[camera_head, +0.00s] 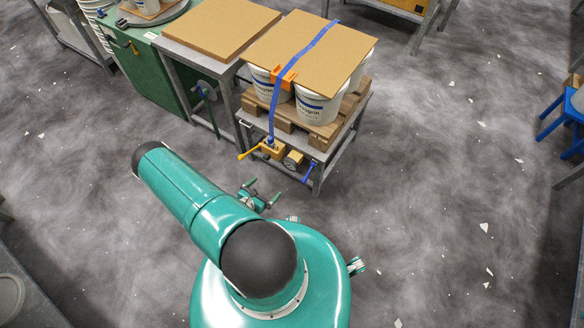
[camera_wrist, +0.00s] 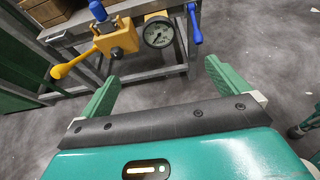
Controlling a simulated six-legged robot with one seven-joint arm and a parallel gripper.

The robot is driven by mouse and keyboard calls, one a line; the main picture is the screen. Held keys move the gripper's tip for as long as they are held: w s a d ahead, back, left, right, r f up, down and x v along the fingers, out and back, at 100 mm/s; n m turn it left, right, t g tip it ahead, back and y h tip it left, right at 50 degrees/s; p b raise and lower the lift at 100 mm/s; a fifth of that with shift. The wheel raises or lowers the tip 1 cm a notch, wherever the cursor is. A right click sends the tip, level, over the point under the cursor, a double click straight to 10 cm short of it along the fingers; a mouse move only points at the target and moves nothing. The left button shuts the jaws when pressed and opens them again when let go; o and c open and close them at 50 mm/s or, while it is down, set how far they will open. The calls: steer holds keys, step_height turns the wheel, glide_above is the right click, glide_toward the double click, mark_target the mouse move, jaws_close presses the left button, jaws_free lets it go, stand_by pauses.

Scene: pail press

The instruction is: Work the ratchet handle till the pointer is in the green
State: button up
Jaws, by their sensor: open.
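The yellow ratchet (camera_head: 272,150) sits on the front edge of the bench with the pails, and also shows in the wrist view (camera_wrist: 120,40). Its yellow handle (camera_wrist: 74,62) sticks out to the left and slopes down to a rounded end. The round gauge (camera_wrist: 158,32) is just right of the ratchet; it also shows in the head view (camera_head: 293,160). Its face is too small to tell where the pointer stands or where the green is. My gripper (camera_wrist: 162,72) is open and empty, in front of the bench and apart from the handle; the head view shows it too (camera_head: 262,192).
A blue lever (camera_wrist: 194,24) hangs right of the gauge. A blue strap (camera_head: 306,55) runs over a brown board (camera_head: 345,45) on white pails (camera_head: 320,106), which stand on a wooden pallet (camera_head: 352,104). A green cabinet (camera_head: 145,75) stands left.

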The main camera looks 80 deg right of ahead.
steer(key=x, duration=0.9)
steer(key=shift+d, duration=0.3)
steer(key=shift+f, duration=0.1)
steer(key=v, duration=1)
